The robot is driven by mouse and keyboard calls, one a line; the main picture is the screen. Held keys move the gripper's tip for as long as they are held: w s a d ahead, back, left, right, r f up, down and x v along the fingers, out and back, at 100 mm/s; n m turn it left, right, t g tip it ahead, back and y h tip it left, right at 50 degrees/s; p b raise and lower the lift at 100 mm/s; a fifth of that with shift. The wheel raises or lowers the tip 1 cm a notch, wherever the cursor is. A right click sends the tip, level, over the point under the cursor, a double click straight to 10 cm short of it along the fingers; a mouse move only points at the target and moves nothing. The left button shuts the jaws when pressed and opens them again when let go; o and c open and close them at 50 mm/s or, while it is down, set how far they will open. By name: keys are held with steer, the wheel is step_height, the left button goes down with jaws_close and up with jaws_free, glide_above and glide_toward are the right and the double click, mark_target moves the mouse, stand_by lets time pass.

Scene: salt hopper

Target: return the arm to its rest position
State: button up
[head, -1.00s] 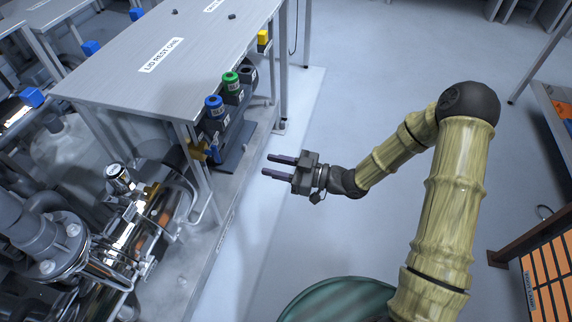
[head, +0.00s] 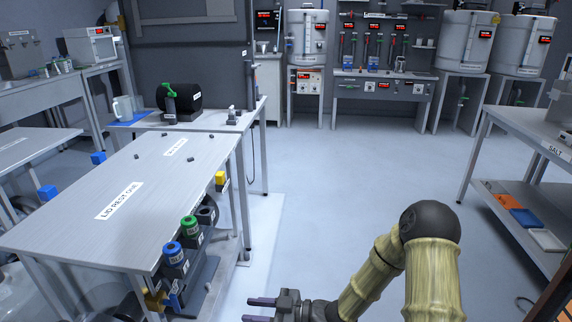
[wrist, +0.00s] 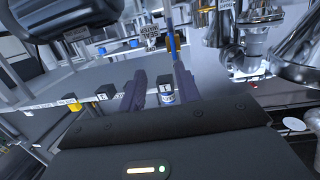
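My gripper (head: 262,310) is at the bottom of the head view, over the open floor to the right of the metal table. Its two fingers are apart with nothing between them. In the wrist view my gripper (wrist: 160,82) also shows two separated dark fingers. Behind them, a small block with a blue ring (wrist: 166,94) appears in the gap, at a distance and not held. My arm runs up from the lower right of the head view, bent at the elbow.
The metal table marked LID REST ONE (head: 120,195) stands left. Blue (head: 173,252) and green (head: 189,227) ringed fittings line its side. A shelf unit marked SALT (head: 535,140) stands right. The floor (head: 350,180) between them is clear.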

steer(key=w+d+m+t+h, duration=0.3)
steer(key=d+m+h, duration=0.4)
steer(key=d+h, duration=0.6)
steer(key=s+d+r+m+g+h, duration=0.3)
steer(key=s+d+r+m, duration=0.55)
steer(key=s+d, duration=0.35)
steer(key=w+a+p+v, duration=0.1)
steer(key=w+p+v, duration=0.1)
steer(key=p+v, duration=1.3)
steer(key=w+a+r+p+v, duration=0.1)
steer(key=w+p+v, duration=0.2)
steer(key=p+v, duration=1.3)
steer(key=shift+r+m+p, duration=0.4)
steer(key=shift+m+p, duration=0.05)
steer(key=shift+p, duration=0.3)
